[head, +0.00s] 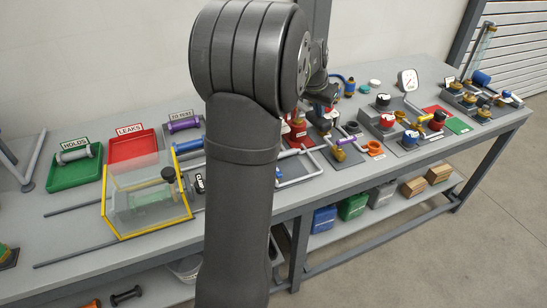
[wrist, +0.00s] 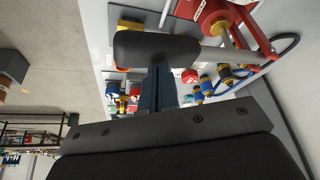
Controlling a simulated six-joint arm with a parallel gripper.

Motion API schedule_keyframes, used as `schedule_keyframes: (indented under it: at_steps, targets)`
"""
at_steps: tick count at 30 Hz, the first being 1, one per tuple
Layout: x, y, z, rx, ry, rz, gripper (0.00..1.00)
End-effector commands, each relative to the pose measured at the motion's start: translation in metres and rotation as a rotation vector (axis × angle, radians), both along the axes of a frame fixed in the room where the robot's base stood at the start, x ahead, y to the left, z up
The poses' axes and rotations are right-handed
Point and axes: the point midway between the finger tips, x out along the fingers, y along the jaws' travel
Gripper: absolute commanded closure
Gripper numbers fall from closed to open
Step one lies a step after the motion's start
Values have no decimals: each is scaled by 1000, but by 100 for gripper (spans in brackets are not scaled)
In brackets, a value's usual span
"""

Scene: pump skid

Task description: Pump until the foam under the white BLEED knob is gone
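A red pump body (wrist: 212,15) stands at the top of the wrist view, with a grey bar (wrist: 225,54) beside it. A thick black grip (wrist: 155,46) lies crosswise just beyond my gripper (wrist: 160,75). The dark fingers show close together in the middle and meet the grip's near edge. The tips are hidden there, so I cannot tell whether they hold it. I cannot make out the white BLEED knob or any foam.
The bench carries a green tray (head: 75,172), a red tray (head: 131,147) and a clear yellow-edged guard (head: 147,208) on the left. Valve blocks (head: 386,122) and a white dial gauge (head: 408,80) stand on the right. Coloured boxes (head: 353,206) sit on the lower shelf.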

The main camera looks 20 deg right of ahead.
Motion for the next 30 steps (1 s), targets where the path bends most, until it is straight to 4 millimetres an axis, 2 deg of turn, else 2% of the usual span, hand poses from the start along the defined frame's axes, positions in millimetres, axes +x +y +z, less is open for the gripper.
schedule_keyframes:
  at_steps: [16,23,30]
  targets:
    - [0,0,-48,1,2,1,100]
    - [0,0,-41,0,0,0,100]
    - [0,0,-9,0,-2,-1,100]
